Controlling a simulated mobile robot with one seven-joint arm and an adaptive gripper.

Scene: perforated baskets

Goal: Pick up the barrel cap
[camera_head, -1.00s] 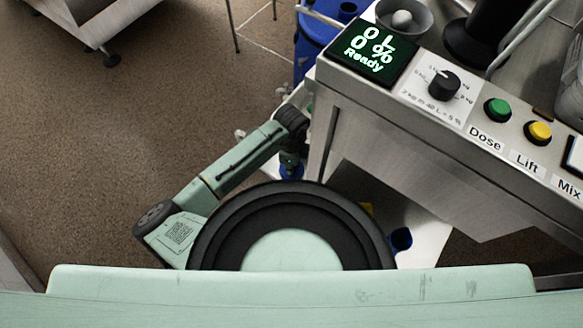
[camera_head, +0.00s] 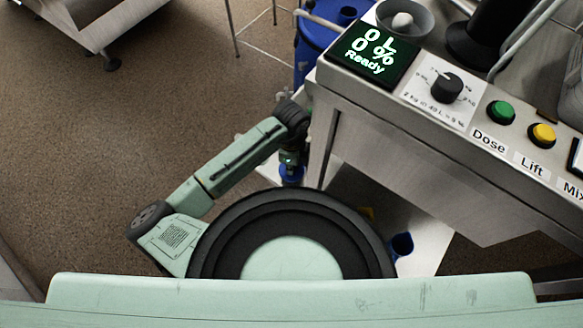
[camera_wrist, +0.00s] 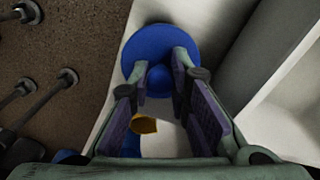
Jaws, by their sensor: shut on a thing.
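The barrel cap (camera_wrist: 160,40) is a round blue disc with a blue knob at its middle, in the upper centre of the wrist view. My gripper (camera_wrist: 160,82) is shut on the knob, with one finger on each side of it. The cap lies beyond the fingertips over a white surface. In the head view my gripper (camera_head: 291,160) is at the end of my arm beside the steel machine, and a small part of the blue cap (camera_head: 291,174) shows below it. I cannot tell whether the cap touches the white surface.
The steel machine (camera_head: 400,150) with its display and buttons stands close on the right. A blue barrel (camera_head: 311,58) is behind it. Brown floor (camera_head: 100,150) is open at left.

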